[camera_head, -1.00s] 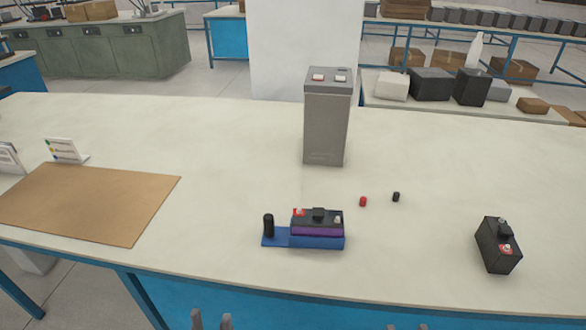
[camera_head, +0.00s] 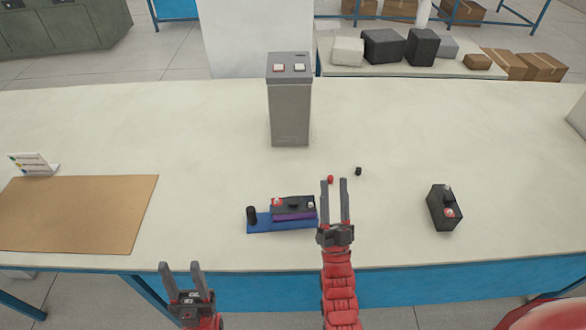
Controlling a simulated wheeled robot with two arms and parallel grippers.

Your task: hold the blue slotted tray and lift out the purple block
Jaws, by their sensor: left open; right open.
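The blue slotted tray (camera_head: 263,226) lies on the table near its front edge. A purple block (camera_head: 294,216) sits in the tray's right part, with a black battery-like top that has red and white terminals. A black upright cylinder (camera_head: 251,215) stands at the tray's left end. My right gripper (camera_head: 335,180) is open and empty, just right of the tray, its fingers pointing away over the table. My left gripper (camera_head: 181,265) is open and empty at the table's front edge, to the left of and nearer than the tray.
A black battery (camera_head: 444,208) stands to the right. A red cap (camera_head: 330,180) and a black cap (camera_head: 358,171) lie behind the tray. A tall grey box (camera_head: 290,105) stands further back. A brown mat (camera_head: 75,214) and a small sign (camera_head: 33,165) are at left.

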